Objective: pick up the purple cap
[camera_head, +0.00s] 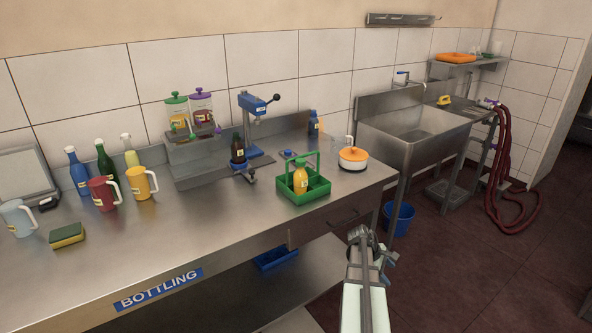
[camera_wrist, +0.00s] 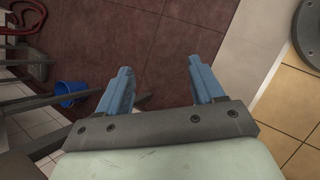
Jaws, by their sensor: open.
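The purple cap (camera_head: 198,92) sits on top of a clear jar (camera_head: 201,105) in the head view. The jar stands on a raised steel shelf at the back of the bench, just right of a similar jar with a green cap (camera_head: 175,95). My gripper (camera_head: 364,236) is in front of the bench's right end, well apart from the purple cap. In the wrist view my gripper (camera_wrist: 158,75) is open with nothing between its two blue fingers. The cap is not in the wrist view.
A blue press (camera_head: 254,105) stands right of the jars, with a dark bottle (camera_head: 238,148) at it. A green carrier (camera_head: 304,190) with a yellow bottle and an orange-lidded pot (camera_head: 352,158) stand nearer my gripper. Several jugs and bottles fill the left. The bench's front middle is clear.

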